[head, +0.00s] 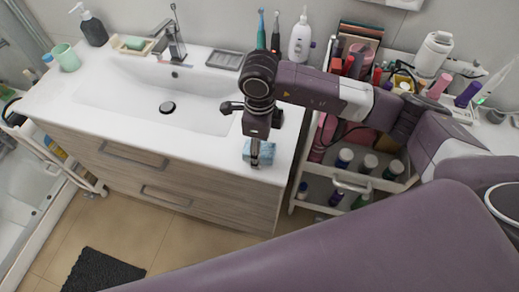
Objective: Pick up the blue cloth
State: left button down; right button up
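The blue cloth (268,153) is a small, light blue folded piece at the front right corner of the white sink counter (215,165). My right arm reaches in from the right, and my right gripper (255,157) points down at the cloth. A dark finger overlaps the cloth in the picture and hides part of it. I cannot tell whether the fingers are closed on it, or whether the cloth is resting or lifted. My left gripper is not in view.
The sink basin (150,97) and faucet (172,42) are left of my gripper. A white cart (345,181) with several bottles stands at the right, under my arm. A soap dispenser (93,28) and green cup (67,58) stand at the back left. The floor holds a dark mat (103,272).

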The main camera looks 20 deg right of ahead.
jog(key=c, duration=1)
jog(key=shift+r, duration=0.1)
notch_tip(320, 180, up, 20)
jog(key=b, duration=0.3)
